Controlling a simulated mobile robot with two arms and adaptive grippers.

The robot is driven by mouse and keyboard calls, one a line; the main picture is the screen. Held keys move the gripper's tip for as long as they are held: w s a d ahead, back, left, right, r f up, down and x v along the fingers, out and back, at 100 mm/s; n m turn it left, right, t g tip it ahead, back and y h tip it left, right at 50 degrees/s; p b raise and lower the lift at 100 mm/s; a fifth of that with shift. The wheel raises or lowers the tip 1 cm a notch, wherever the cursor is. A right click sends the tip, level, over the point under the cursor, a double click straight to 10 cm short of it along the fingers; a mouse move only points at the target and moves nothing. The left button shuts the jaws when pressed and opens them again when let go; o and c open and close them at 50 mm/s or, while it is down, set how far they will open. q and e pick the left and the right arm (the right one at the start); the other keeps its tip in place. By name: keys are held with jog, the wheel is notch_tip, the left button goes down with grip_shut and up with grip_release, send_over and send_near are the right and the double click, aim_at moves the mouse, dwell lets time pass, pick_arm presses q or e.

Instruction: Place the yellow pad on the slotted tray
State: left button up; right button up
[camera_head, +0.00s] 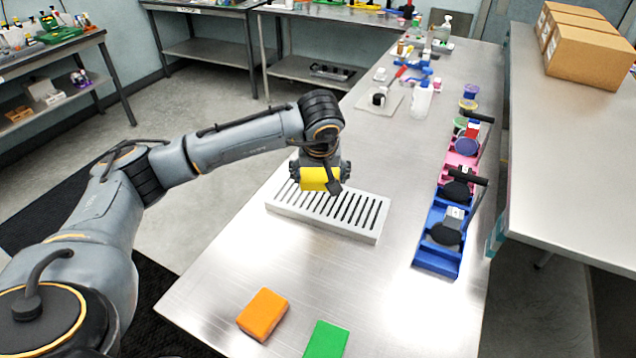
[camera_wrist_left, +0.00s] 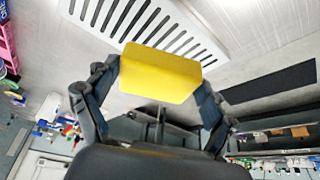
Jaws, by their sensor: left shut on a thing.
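The yellow pad (camera_head: 315,179) is held in my left gripper (camera_head: 321,184), above the back left part of the slotted tray. In the left wrist view the yellow pad (camera_wrist_left: 160,74) sits between the two fingers of my left gripper (camera_wrist_left: 158,88). The slotted tray (camera_head: 366,236) is white-grey with dark parallel slots and lies on the steel table. The tray also shows in the left wrist view (camera_wrist_left: 205,22), beyond the pad. I cannot tell the exact gap between pad and tray. My right gripper is not in view.
An orange pad (camera_head: 262,314) and a green pad (camera_head: 326,340) lie on the table (camera_head: 400,300) in front of the tray. Blue holders (camera_head: 437,259) with dark tools stand along the right edge. A white bottle (camera_head: 421,102) stands farther back. Table around the tray is clear.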

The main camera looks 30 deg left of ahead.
aim_at(318, 180)
pick_arm(q)
jog(key=f, duration=0.1)
jog(key=w+a+f, duration=0.1)
jog(key=w+a+f+p, duration=0.1)
jog(key=f, duration=0.1)
jog(key=shift+w, duration=0.2)
jog(key=shift+w+f, duration=0.15)
jog(key=shift+f, duration=0.05)
jog(key=shift+w+a+f, duration=0.15)
jog(key=shift+a+f, duration=0.1)
jog(key=shift+f, duration=0.05)
notch_tip(318, 180, down, 2)
jog(key=shift+f+p, duration=0.1)
jog(key=shift+p, duration=1.05)
jog(key=shift+f, duration=0.65)
jog(key=o, duration=0.8)
jog(key=shift+c, duration=0.2)
jog(key=shift+o, duration=1.1)
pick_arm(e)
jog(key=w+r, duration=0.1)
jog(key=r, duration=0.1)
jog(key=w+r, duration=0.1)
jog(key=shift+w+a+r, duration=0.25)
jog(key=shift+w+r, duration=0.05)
